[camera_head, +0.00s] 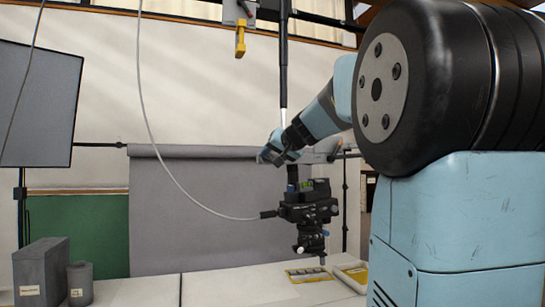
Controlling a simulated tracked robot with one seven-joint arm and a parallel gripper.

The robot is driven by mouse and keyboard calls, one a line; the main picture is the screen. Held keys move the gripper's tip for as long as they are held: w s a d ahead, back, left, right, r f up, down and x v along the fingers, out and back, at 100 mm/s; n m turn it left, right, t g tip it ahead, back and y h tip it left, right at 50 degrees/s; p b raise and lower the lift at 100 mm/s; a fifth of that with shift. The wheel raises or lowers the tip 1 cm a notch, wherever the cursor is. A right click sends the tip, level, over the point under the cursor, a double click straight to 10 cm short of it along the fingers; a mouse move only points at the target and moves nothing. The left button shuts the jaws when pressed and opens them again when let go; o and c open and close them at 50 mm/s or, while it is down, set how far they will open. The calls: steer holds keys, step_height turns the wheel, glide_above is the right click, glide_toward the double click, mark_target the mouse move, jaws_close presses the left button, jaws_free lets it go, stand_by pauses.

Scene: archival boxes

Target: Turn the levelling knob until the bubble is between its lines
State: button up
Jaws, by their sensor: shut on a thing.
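A black levelling head (308,208) with several knobs stands near the middle of the view, over the white table. A small green level vial (307,184) shows on its top; the bubble and its lines are too small to make out. My arm reaches in from the right, and my gripper (292,180) points down at the head's upper left part. It is shut on what looks like the levelling knob, which the fingers hide. A black handle sticks out to the left of the head, with a pale cable at its end.
A grey box (41,271) and a grey canister (80,283) stand at the lower left. Flat yellow-edged trays (309,274) lie below the head. A pale cable (150,130) hangs in a loop. A grey backdrop (210,225) hangs behind. The table's middle left is bare.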

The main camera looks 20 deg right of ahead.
steer(key=shift+d+f+m+y, duration=0.15)
steer(key=shift+m+y, duration=0.55)
steer(key=shift+m, duration=0.5)
steer(key=shift+d+f+m+t+y, duration=0.15)
steer(key=shift+m+t+y, duration=0.45)
steer(key=shift+m, duration=0.8)
steer(key=shift+f, duration=0.1)
steer(key=o, duration=1.1)
steer(key=shift+c, duration=0.2)
steer(key=shift+s, duration=0.1)
steer(key=v, duration=1.3)
steer(key=shift+s, duration=0.3)
steer(key=shift+d+f, duration=0.1)
